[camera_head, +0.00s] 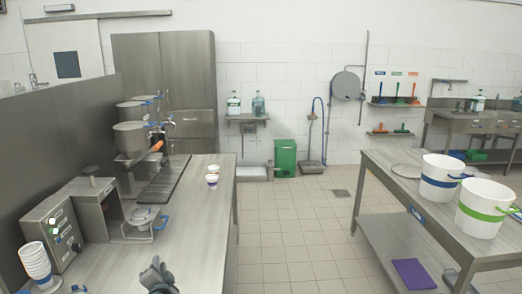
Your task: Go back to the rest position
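My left gripper (158,276) shows as a dark grey shape at the bottom edge, over the front of the left steel table (200,235). Only its upper part is in view, and I cannot tell whether its fingers are open or shut. No held thing is visible at it. My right gripper is not in view. Two small white cups with a dark band, the nearer cup (212,181) among them, stand on the left table, well beyond the gripper. A stack of white cups (36,264) stands at the lower left.
A steel filling machine (131,139) with a control box (52,232) lines the left table. A right steel table (412,206) holds a blue-banded bucket (439,178) and a green-banded bucket (484,208). The tiled floor (290,235) between the tables is clear. A green bin (285,158) stands at the back wall.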

